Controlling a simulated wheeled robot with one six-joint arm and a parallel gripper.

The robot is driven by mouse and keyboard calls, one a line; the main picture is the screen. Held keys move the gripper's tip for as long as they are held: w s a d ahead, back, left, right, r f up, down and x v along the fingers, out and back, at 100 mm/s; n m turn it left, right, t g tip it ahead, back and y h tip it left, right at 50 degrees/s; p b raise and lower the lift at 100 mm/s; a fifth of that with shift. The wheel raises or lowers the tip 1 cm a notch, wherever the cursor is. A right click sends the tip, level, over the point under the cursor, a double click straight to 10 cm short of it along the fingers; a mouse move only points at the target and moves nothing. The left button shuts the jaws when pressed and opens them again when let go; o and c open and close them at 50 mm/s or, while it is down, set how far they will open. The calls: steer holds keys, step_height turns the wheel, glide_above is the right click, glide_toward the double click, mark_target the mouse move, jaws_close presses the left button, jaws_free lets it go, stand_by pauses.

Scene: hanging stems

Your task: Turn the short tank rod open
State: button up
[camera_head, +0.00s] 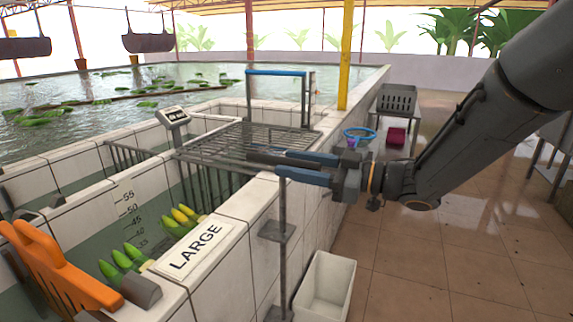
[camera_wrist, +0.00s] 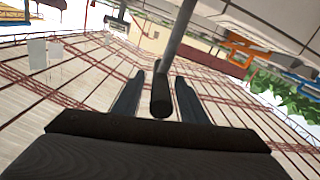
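A grey upright rod (camera_head: 283,228) stands against the outer face of the white tiled tank wall, passing through brackets. Its top meets my gripper (camera_head: 265,164), which reaches in from the right at about the height of the wall's top. In the wrist view, a grey rod (camera_wrist: 181,32) with a thicker dark end (camera_wrist: 161,98) comes down between the two fingers of my gripper (camera_wrist: 158,85). Gaps show on both sides of it, so the fingers are open around it. Whether either finger touches it, I cannot tell.
A metal grating (camera_head: 235,142) spans the tank beyond the gripper. A white bin (camera_head: 325,288) stands below. The tiled floor at right is mostly clear.

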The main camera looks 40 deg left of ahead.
mark_target(321, 169)
steer(key=v, duration=0.5)
steer(key=shift+w+d+b, duration=0.1)
steer(key=shift+d+b, duration=0.25)
steer(key=shift+b, duration=0.05)
